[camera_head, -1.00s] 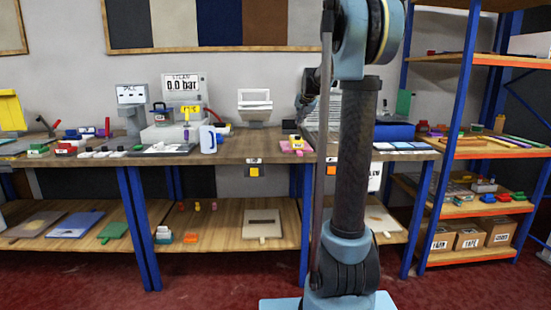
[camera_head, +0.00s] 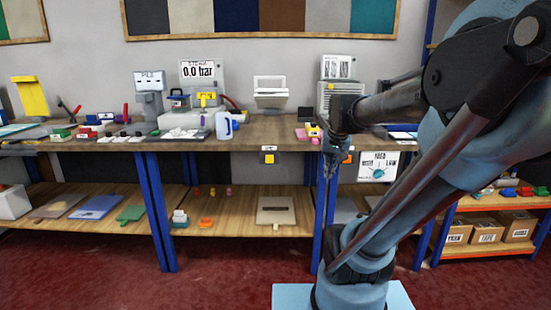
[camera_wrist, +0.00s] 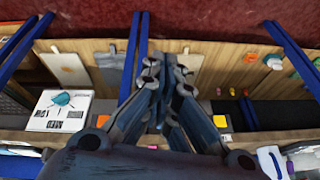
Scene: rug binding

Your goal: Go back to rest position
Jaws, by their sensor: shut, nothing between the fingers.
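My gripper (camera_head: 331,165) points down in front of the bench's front edge, right of the middle in the head view. In the wrist view my gripper (camera_wrist: 166,72) has its dark fingers close together, with nothing held. The arm is bent, with its upper links to the right of the gripper. The workbench (camera_head: 270,133) stands behind the gripper. My arm hides part of the bench's right side and the shelf rack behind it.
A lower shelf (camera_head: 236,232) holds boards and small blocks. Red floor in front is clear.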

